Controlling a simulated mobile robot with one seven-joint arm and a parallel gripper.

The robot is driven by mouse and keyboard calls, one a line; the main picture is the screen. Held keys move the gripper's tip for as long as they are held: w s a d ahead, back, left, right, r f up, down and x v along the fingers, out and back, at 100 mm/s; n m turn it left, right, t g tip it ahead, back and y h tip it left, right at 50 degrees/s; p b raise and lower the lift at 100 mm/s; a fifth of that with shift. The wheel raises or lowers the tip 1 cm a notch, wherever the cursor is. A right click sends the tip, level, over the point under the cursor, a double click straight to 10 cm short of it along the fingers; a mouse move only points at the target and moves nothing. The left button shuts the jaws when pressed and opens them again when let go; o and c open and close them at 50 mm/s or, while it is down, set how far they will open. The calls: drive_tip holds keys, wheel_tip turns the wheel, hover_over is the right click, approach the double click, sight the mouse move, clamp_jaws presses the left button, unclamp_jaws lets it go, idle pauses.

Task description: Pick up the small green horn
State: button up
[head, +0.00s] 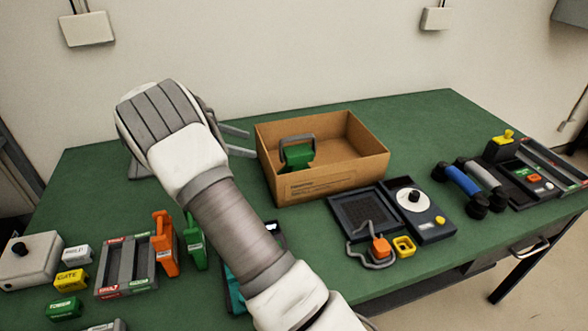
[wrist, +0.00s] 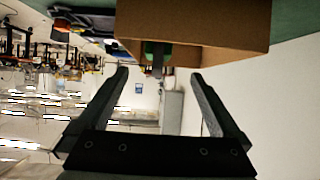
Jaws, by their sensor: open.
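A green object with a grey handle (head: 298,156) stands inside the open cardboard box (head: 335,187), near its left side. Another slim green piece (head: 194,242) stands at the front left beside an orange one. I cannot tell for sure which of the two is the small green horn. My gripper (head: 250,144) is open and empty, at the left of the box, its fingers pointing toward the box. In the wrist view, my gripper (wrist: 160,73) has its fingers wide apart, with the box (wrist: 220,25) ahead and part of the green object (wrist: 157,48) showing between them.
An orange piece (head: 164,245) and a grey rack (head: 127,265) are at the front left, with several small labelled blocks. The green table is clear behind the box on the right.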

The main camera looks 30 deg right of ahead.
sight(298, 156)
drive_tip(key=x, duration=1.7)
drive_tip(key=shift+s, duration=0.2)
clamp_jaws()
drive_tip(key=shift+r, duration=0.1)
